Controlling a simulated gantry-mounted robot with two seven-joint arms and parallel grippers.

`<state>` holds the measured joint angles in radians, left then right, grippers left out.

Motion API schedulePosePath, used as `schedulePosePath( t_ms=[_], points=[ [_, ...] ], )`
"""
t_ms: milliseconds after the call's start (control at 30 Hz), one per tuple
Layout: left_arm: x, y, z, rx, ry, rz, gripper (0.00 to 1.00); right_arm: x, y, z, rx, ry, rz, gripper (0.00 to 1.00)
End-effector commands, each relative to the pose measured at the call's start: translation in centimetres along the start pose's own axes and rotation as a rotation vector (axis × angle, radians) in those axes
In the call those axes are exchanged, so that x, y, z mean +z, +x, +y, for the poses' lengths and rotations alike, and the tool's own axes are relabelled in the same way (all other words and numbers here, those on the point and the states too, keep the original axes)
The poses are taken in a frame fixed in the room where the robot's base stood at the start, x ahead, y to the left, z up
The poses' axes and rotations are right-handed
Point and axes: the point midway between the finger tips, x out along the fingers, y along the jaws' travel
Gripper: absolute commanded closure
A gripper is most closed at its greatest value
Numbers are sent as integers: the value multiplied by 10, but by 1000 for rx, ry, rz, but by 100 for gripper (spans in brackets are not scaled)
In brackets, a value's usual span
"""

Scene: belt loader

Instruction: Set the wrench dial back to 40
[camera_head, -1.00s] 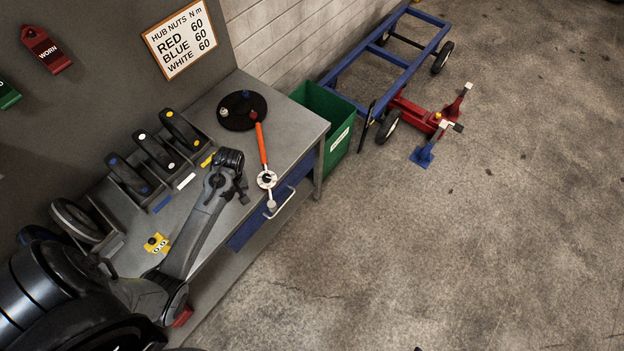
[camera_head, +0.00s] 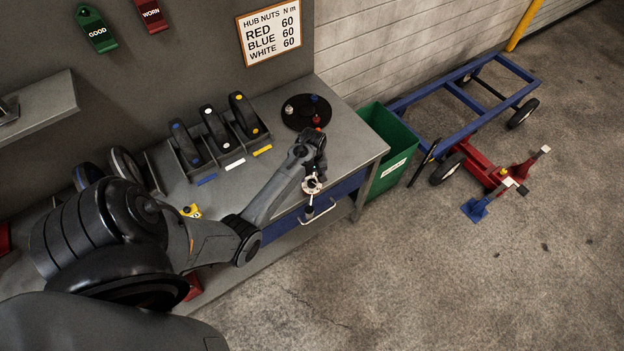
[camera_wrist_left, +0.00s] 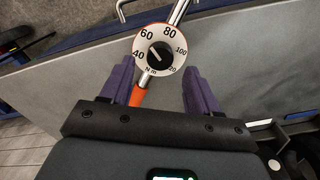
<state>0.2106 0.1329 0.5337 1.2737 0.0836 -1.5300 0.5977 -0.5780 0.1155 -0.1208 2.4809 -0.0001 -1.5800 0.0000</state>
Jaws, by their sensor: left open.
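The torque wrench lies at the bench's front edge with its round white dial (camera_head: 312,185) showing. In the left wrist view the dial (camera_wrist_left: 159,50) reads 20 to 100 around a black knob (camera_wrist_left: 160,56). The knob's small light mark seems to point up-left, between 40 and 60, but is too small to be sure. My left gripper (camera_wrist_left: 157,72) is open, its purple fingers apart on both sides of the orange handle (camera_wrist_left: 138,97), just below the dial. In the head view my left gripper (camera_head: 314,160) hides most of the handle. My right gripper is not in view.
A black round tray (camera_head: 305,112) with coloured nuts sits behind the wrench. Wheels stand in a rack (camera_head: 190,160) to the left. A drawer handle (camera_head: 318,214) juts below the dial. A green bin (camera_head: 393,150) and a blue cart (camera_head: 462,98) stand right.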

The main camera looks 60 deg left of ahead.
Motion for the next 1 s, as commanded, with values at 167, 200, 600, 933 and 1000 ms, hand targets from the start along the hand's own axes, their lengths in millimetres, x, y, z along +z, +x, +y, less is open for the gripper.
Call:
schedulePosePath(
  t_ms=[167, 200, 600, 933, 1000],
  points=[
    [0, 21, 0, 0, 0, -1, 39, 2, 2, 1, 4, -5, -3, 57],
    [0, 24, 0, 0, 1, 0, 39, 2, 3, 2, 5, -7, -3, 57],
    [0, 32, 0, 1, 1, 1, 39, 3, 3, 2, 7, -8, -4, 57],
    [0, 32, 0, 0, 1, 1, 82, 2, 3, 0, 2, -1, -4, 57],
    [0, 32, 0, 0, 1, 1, 93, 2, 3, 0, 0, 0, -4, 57]
  ],
)
